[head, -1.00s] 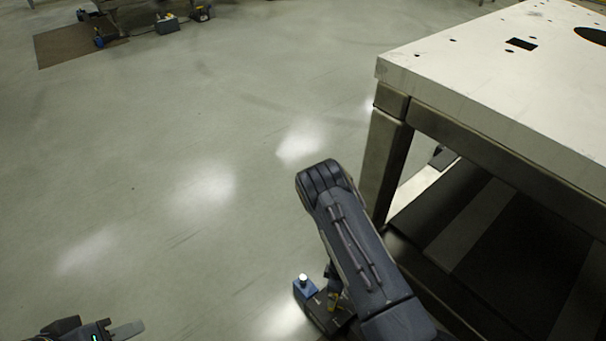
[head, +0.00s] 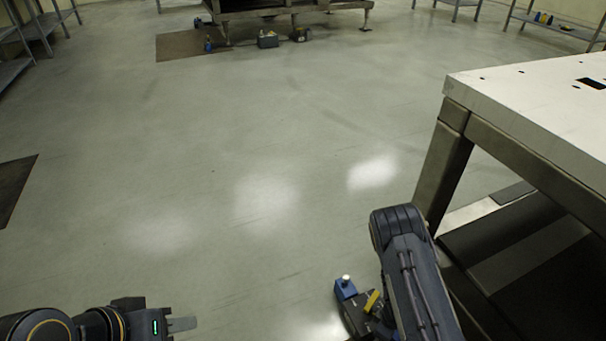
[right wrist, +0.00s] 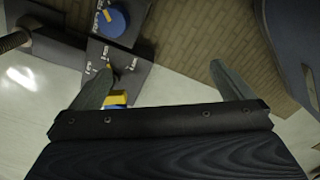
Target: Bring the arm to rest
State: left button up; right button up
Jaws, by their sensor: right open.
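My right arm (head: 412,265) reaches in from the bottom right in the head view, beside the near corner of the white-topped table (head: 530,100). Its gripper is hidden there. In the right wrist view my right gripper (right wrist: 160,86) has its two fingers wide apart, with nothing held between them. My left gripper (head: 182,324) is low at the left of the head view, over the floor.
Dark boxes with a blue dial (right wrist: 112,20) and a yellow part (right wrist: 116,98) lie beyond the right fingers. A brown slatted surface (right wrist: 185,35) is behind them. Open floor (head: 200,140) fills the middle. A bench (head: 290,8) and shelves (head: 40,30) stand far off.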

jog(key=w+d+r+m+t+h, duration=0.15)
jog(key=w+r, duration=0.25)
jog(key=r, duration=0.4)
jog(key=w+d+r+m+t+y, duration=0.1)
jog(key=w+d+r+m+t, duration=0.2)
jog(key=r, duration=0.5)
notch_tip(320, 180, up, 13)
jog(key=s+d+m, duration=0.1)
jog(key=d+m, duration=0.1)
jog(key=m, duration=0.2)
jog(key=s+a+r+m, duration=0.2)
jog(key=s+r+m, duration=0.2)
jog(key=s+r, duration=0.7)
jog(key=s+a+r+t+y, duration=0.1)
jog(key=s+a+r+y, duration=0.1)
jog(key=s+a+r, duration=0.3)
jog(key=s+a+r+y, duration=0.2)
jog(key=s+a, duration=0.2)
jog(key=s, duration=0.3)
notch_tip(320, 180, up, 26)
jog(key=p, duration=2.6)
jog(key=shift+d+r, duration=0.2)
jog(key=shift+r, duration=0.05)
jog(key=shift+w+n, duration=0.1)
jog(key=shift+n, duration=0.15)
